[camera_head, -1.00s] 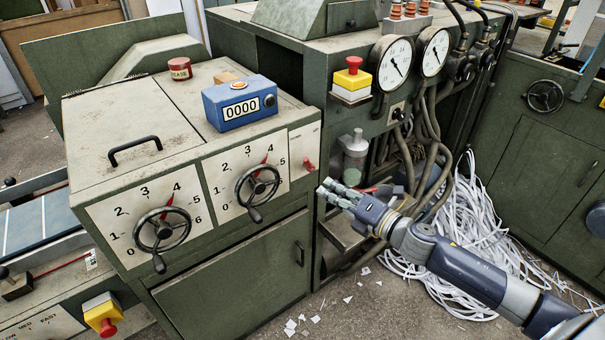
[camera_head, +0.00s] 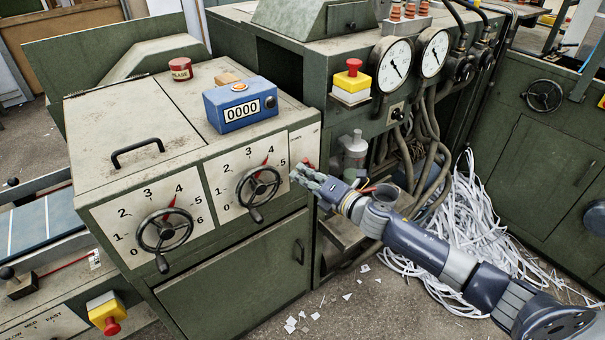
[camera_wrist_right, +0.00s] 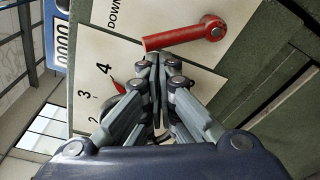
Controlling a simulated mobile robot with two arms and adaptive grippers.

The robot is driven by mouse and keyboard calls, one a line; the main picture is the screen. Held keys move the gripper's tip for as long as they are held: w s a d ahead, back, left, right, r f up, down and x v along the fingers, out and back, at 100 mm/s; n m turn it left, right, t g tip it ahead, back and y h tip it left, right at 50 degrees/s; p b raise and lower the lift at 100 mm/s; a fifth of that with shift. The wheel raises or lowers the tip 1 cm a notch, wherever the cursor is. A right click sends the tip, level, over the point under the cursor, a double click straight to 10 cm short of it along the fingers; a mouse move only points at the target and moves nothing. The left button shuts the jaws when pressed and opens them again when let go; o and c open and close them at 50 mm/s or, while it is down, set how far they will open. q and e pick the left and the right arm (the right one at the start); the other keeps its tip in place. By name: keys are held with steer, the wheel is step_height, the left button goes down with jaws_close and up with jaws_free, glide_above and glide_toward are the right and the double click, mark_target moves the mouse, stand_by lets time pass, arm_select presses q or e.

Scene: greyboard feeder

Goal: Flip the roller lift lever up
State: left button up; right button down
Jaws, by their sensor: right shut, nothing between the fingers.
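The red roller lift lever (camera_wrist_right: 180,37) is on the cream panel in the right wrist view. Its round pivot is at the right and its handle points left in that picture. Part of the word "DOWN" shows beside it. In the head view a bit of the red lever (camera_head: 309,160) shows just above my right gripper (camera_head: 295,175). The right gripper (camera_wrist_right: 158,60) is shut and empty, its fingertips close to the handle's free end; I cannot tell whether they touch. My left gripper is out of view.
Two black handwheels (camera_head: 164,231) (camera_head: 258,187) sit on numbered dials left of the lever. A blue counter (camera_head: 240,104) stands on the cabinet top. A clear-bowled unit (camera_head: 354,150) and hoses (camera_head: 430,160) are behind my right arm. Paper strips (camera_head: 480,220) cover the floor.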

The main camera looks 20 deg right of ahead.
mark_target(307, 161)
steer(key=shift+d+r+m, duration=0.2)
steer(key=shift+r+m, duration=0.15)
steer(key=shift+m, duration=0.25)
stand_by(0.4)
steer(key=m, duration=0.1)
steer(key=d+r+m, duration=0.1)
steer(key=m, duration=0.1)
steer(key=d+r+m+p, duration=0.1)
steer(key=shift+w+d+m+t+y, duration=0.1)
steer(key=shift+w+m+t+y, duration=0.2)
steer(key=shift+t, duration=0.1)
steer(key=shift+w+d+r+m+t, duration=0.15)
steer(key=shift+d+m, duration=0.45)
steer(key=shift+m, duration=0.5)
steer(key=shift+w+d+r+m+t, duration=0.15)
steer(key=shift+d+m, duration=0.4)
steer(key=shift+m, duration=0.55)
steer(key=shift+w+d+m+t, duration=0.1)
steer(key=shift+d+m+t, duration=0.1)
steer(key=shift+d+m, duration=0.65)
steer(key=shift+a+m, duration=0.2)
steer(key=shift+m, duration=0.15)
steer(key=shift+f, duration=0.1)
